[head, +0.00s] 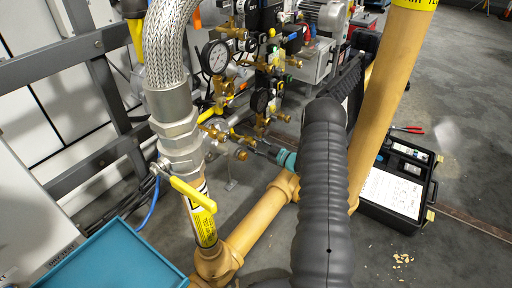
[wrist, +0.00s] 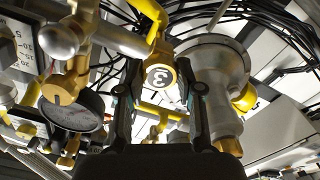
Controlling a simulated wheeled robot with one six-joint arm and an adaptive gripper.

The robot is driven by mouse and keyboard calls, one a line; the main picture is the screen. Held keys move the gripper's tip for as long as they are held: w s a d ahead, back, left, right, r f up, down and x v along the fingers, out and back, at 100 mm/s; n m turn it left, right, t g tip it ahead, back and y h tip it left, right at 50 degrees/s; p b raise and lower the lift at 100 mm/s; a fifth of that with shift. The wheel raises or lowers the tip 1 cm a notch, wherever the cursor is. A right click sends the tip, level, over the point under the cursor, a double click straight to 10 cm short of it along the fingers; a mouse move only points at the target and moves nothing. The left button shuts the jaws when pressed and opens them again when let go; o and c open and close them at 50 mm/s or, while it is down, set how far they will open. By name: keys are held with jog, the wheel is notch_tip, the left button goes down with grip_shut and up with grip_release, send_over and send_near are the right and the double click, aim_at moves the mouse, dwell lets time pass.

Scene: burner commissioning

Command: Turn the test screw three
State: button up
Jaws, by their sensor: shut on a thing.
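Test screw three is a round brass end with a white disc marked 3 (wrist: 160,77), near the middle of the wrist view. My gripper (wrist: 158,88) has one dark finger on each side of this brass end and is shut on it. The numeral looks slightly tilted. In the head view my gripper (head: 256,146) reaches left into the brass valve cluster (head: 222,133). My dark arm covers part of that view, and I cannot make out the number 3 there.
A pressure gauge (head: 215,57) sits above the cluster. A braided hose (head: 172,45) and a yellow lever (head: 193,194) stand left. Tan pipes (head: 258,222) run below and right. An open black case (head: 394,180) lies on the floor; a teal tray (head: 112,258) is front left.

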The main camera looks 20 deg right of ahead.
jog(key=n, duration=0.5)
jog(key=shift+n, duration=0.3)
jog(key=n, duration=0.6)
jog(key=shift+a+f, duration=0.1)
jog(key=n, duration=0.6)
jog(key=shift+n, duration=0.3)
jog(key=n, duration=0.5)
jog(key=shift+f+n, duration=0.1)
jog(key=shift+n, duration=0.2)
jog(key=o, duration=1.2)
jog(key=shift+c, duration=0.2)
